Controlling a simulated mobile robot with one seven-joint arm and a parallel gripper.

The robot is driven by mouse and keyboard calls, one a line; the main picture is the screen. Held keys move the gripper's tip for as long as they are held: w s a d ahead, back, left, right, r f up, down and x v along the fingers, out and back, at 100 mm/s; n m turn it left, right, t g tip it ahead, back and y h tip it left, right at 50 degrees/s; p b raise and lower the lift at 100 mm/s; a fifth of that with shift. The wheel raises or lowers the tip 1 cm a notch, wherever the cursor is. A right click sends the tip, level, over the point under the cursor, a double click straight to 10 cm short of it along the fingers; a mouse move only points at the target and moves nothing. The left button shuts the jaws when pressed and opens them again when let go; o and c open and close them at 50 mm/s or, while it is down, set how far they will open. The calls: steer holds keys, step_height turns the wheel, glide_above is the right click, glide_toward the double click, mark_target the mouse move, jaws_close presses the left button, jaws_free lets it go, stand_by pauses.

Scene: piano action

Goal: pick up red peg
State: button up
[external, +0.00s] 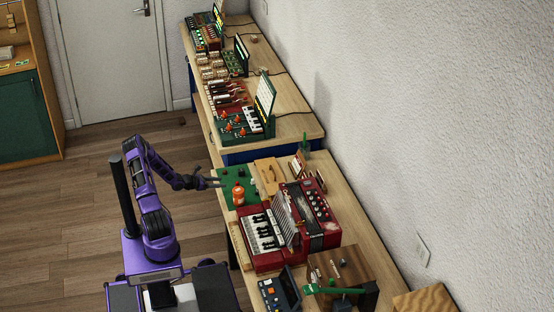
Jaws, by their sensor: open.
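My gripper (215,183) is at the left edge of the green mat (225,174) on the near bench, at the end of my purple arm. Its fingers are apart and nothing shows between them. An orange bottle-like object (238,196) stands on the mat, just to the right of and below the fingertips in the picture. Small dark and reddish items lie around it, too small to tell apart. I cannot make out for certain which of them is the red peg.
A red accordion (316,211) and a red keyboard unit (262,238) stand on the near bench (345,208). A wooden board (269,176) lies beside the mat. The far bench (298,126) holds several devices. The floor to the left is clear.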

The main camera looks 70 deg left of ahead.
mark_target(239, 181)
steer(key=x, duration=1.1)
steer(key=shift+f+b, duration=0.15)
steer(key=shift+b, duration=0.15)
steer(key=shift+d, duration=0.1)
jaws_close()
